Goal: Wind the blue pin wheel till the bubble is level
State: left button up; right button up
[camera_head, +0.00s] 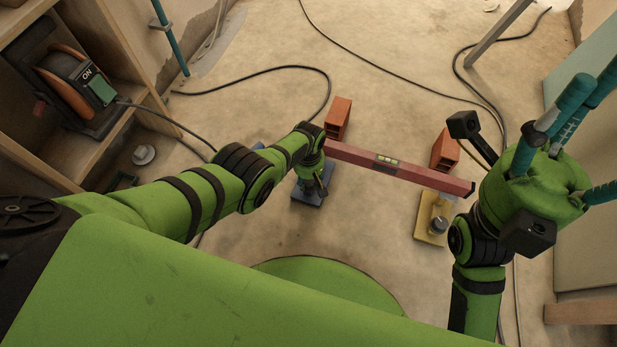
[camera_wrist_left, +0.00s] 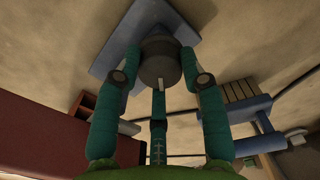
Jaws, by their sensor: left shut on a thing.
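The blue pin jack has a flat blue base (camera_head: 305,196) on the floor; its grey round wheel (camera_wrist_left: 158,65) shows in the left wrist view. My left gripper (camera_head: 316,184) is shut on that wheel, with teal fingers around its sides. A long red spirit level (camera_head: 430,177) spans from beside my left wrist towards the right. Its yellow-green vial window (camera_head: 388,161) faces up, but the bubble is too small to read. The level's red side also fills the lower left of the wrist view (camera_wrist_left: 45,130). My right gripper (camera_head: 560,125) is raised at the right, fingers spread and empty.
A yellow-based jack (camera_head: 430,232) with a grey knob stands under the level's right end. Two orange bricks stand behind the level, one left (camera_head: 338,117), one right (camera_head: 445,150). Black cables (camera_head: 400,78) cross the floor. A shelf holds a cable reel (camera_head: 75,80) at left.

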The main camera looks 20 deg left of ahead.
pick_arm(q)
jog(key=o, duration=1.2)
jog(key=shift+f, duration=0.1)
jog(key=shift+c, duration=0.2)
jog(key=shift+r, duration=0.55)
notch_tip(320, 180, up, 2)
notch_tip(320, 180, up, 9)
